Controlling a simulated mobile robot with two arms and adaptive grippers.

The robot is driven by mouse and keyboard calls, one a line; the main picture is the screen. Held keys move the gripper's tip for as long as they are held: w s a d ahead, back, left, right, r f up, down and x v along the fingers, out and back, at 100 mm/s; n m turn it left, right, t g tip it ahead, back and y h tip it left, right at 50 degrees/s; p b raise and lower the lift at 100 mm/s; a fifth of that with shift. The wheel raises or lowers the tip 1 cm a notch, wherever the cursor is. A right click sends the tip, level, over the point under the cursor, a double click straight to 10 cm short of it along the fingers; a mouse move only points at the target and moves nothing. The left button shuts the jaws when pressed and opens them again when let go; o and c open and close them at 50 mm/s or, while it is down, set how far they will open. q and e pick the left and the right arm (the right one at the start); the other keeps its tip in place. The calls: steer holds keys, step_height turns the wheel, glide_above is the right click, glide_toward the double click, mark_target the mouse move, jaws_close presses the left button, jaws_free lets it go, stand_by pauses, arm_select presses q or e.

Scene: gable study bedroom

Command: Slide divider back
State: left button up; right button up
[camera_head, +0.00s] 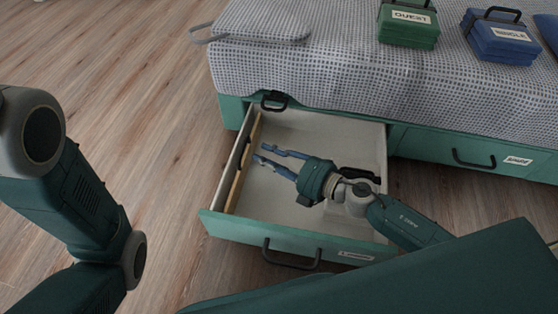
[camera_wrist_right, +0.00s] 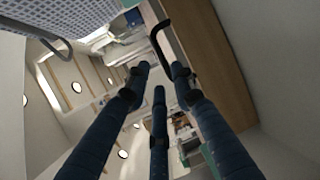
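The divider (camera_head: 238,182) is a light wooden strip standing along the left side of the open drawer (camera_head: 330,128). A wooden panel, probably the divider, fills the right side of the right wrist view (camera_wrist_right: 212,65). My right gripper (camera_head: 260,153) reaches into the drawer from the right, with its blue fingertips pointing at the divider, close to its middle. Its fingers are spread apart with nothing between them; three show in the wrist view (camera_wrist_right: 160,78). I cannot tell whether a fingertip touches the wood. My left arm shows at the left; its gripper is out of the frame.
The green drawer sticks out from under a bed with a checked cover (camera_head: 330,70). A black handle (camera_head: 291,258) is on its front. A green case (camera_head: 408,22) and a blue case (camera_head: 500,38) lie on the bed. Bare wooden floor is left of the drawer.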

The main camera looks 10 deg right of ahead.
steer(key=shift+v, duration=2.4)
